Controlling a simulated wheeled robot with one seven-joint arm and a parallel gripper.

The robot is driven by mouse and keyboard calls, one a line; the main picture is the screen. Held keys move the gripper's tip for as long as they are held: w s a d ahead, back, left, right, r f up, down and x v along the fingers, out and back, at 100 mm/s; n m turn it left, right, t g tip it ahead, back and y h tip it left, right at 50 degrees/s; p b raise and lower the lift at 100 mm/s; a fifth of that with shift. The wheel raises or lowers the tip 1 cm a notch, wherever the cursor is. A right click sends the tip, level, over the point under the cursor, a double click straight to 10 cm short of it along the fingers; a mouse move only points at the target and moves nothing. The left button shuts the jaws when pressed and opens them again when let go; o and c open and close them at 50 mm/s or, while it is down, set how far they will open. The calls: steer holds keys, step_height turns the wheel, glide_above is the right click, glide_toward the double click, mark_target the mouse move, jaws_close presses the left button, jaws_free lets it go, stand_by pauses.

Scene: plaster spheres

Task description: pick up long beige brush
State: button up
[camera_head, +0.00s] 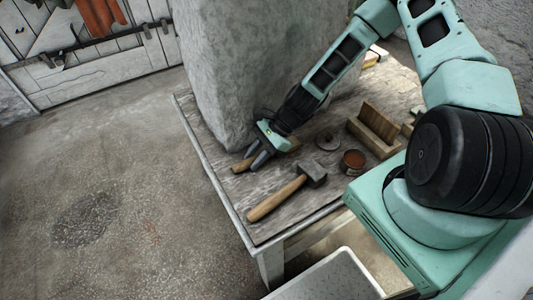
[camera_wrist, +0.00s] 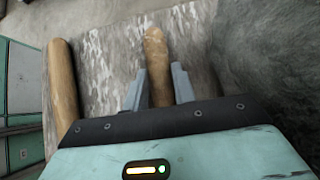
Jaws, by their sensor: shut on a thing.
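My gripper (camera_head: 257,157) is low over the worn wooden table (camera_head: 222,178), beside a large stone block. Its fingers are shut on a long beige wooden piece, which looks like the beige brush (camera_head: 240,166). In the wrist view the rounded end of the brush (camera_wrist: 155,50) sticks out between the two fingers of my gripper (camera_wrist: 158,85). The rest of the brush is hidden under my gripper. I cannot tell whether the brush touches the table.
A hammer (camera_head: 278,198) lies just in front of my gripper; its handle (camera_wrist: 62,90) shows at left in the wrist view. A round disc (camera_head: 327,141), a reddish-brown pot (camera_head: 353,160) and a wooden box (camera_head: 375,130) stand to the right. The stone block (camera_head: 235,70) rises close behind.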

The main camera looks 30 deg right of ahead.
steer(key=shift+r, duration=0.15)
steer(key=shift+s+r, duration=0.15)
steer(key=shift+r, duration=0.15)
step_height(320, 180, up, 6)
steer(key=shift+r+p, duration=0.2)
steer(key=shift+p, duration=0.3)
steer(key=s, duration=1.2)
steer(key=shift+f+b, duration=0.1)
steer(key=shift+b, duration=0.25)
steer(key=s+p, duration=0.7)
steer(key=p, duration=0.2)
steer(key=shift+s, duration=0.35)
